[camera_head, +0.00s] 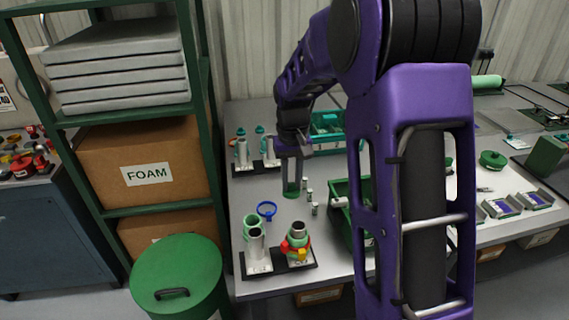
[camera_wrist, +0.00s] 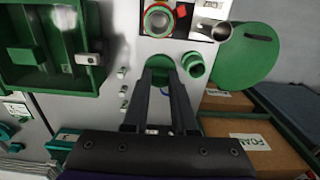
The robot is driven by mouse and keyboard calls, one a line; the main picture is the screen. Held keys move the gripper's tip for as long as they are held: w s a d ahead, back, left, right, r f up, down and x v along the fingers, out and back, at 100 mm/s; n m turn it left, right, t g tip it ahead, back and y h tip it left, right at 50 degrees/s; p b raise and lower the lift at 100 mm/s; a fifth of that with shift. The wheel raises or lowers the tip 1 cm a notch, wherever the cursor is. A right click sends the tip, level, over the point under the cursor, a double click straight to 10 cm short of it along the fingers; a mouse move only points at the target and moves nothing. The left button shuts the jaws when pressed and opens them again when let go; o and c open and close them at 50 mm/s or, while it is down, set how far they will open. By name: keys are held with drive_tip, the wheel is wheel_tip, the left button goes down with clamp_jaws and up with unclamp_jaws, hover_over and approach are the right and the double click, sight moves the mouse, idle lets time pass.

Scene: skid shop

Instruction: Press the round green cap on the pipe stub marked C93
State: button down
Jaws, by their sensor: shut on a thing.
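My gripper (camera_head: 291,187) hangs over the table, left of the middle. It is shut on a green piece, which shows between the fingertips in the wrist view (camera_wrist: 159,76); I take it for the round green cap, though the fingers hide most of it. Two metal pipe stubs stand on a dark base at the table's near left: a bare left stub (camera_head: 256,252) and a right stub (camera_head: 298,244) with green, red and yellow parts around it. Two more stubs, the left one (camera_head: 241,153) and the right one (camera_head: 271,154), stand farther back. Their markings are too small to read.
A green hollow round part (camera_head: 251,222) and a blue ring (camera_head: 266,209) lie behind the near stubs. Small metal cylinders (camera_head: 315,208) stand beside my gripper. A green tray (camera_head: 345,215) is to the right. A green drum (camera_head: 177,280) and shelf (camera_head: 120,208) flank the table's left.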

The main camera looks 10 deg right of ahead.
drive_tip(key=s+f+b, duration=0.4)
drive_tip(key=s+f, duration=0.1)
drive_tip(key=shift+d+f, duration=0.4)
idle(0.4)
drive_tip(key=shift+s+f, duration=0.1)
drive_tip(key=shift+f, duration=0.6)
idle(2.2)
drive_tip(key=shift+c, duration=1.2)
unclamp_jaws()
drive_tip(key=shift+r, duration=0.15)
